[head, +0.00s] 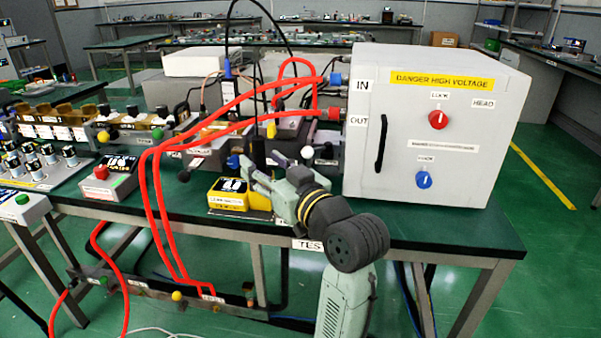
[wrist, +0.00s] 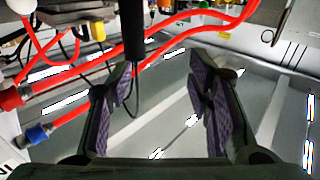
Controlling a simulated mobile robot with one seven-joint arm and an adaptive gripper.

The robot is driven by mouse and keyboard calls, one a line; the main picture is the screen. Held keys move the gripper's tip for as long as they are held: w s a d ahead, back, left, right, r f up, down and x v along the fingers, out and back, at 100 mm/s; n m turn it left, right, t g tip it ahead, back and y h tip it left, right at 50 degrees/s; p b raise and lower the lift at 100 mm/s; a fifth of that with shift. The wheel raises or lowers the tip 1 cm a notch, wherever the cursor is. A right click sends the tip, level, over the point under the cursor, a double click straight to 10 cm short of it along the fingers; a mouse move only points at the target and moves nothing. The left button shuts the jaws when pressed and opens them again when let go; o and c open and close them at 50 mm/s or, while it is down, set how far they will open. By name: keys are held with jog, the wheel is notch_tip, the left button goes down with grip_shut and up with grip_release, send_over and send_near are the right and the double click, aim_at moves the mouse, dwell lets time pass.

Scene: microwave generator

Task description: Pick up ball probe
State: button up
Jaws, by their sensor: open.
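My gripper (head: 256,172) is open and empty near the bench's front edge, left of the white high-voltage box. In the wrist view its two padded fingers (wrist: 162,85) stand wide apart with nothing clamped between them. A dark upright rod (head: 258,152) stands just beyond the fingertips; a dark cylinder (wrist: 131,30) with a thin cable shows beyond the left finger in the wrist view. Either may be the ball probe, but I cannot tell for sure. Small ball-tipped parts, one white (head: 307,153) and one blue (head: 233,161), sit nearby. My gripper partly hides this area.
The white high-voltage box (head: 470,150) fills the bench's right side. Thick red cables (head: 152,190) loop from it over the bench and down its front. A yellow meter (head: 228,196) lies left of my gripper. A red-button box (head: 103,180) stands farther left. The bench is crowded.

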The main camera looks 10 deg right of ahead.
aim_at(261, 148)
jog(key=shift+m, duration=0.3)
jog(key=w, duration=0.2)
jog(key=w+f+p, duration=0.1)
jog(key=w, duration=0.1)
jog(key=shift+d, duration=0.35)
jog(key=x, duration=0.1)
jog(key=p+x, duration=0.1)
jog(key=x, duration=0.2)
jog(key=shift+w+d+r+p, duration=0.2)
jog(key=shift+w+r+p, duration=0.15)
jog(key=shift+w, duration=0.15)
jog(key=shift+w+a+f+h, duration=0.1)
jog(key=shift+w+a+h, duration=0.1)
jog(key=shift+w+h, duration=0.2)
jog(key=shift+s, duration=0.1)
grip_shut()
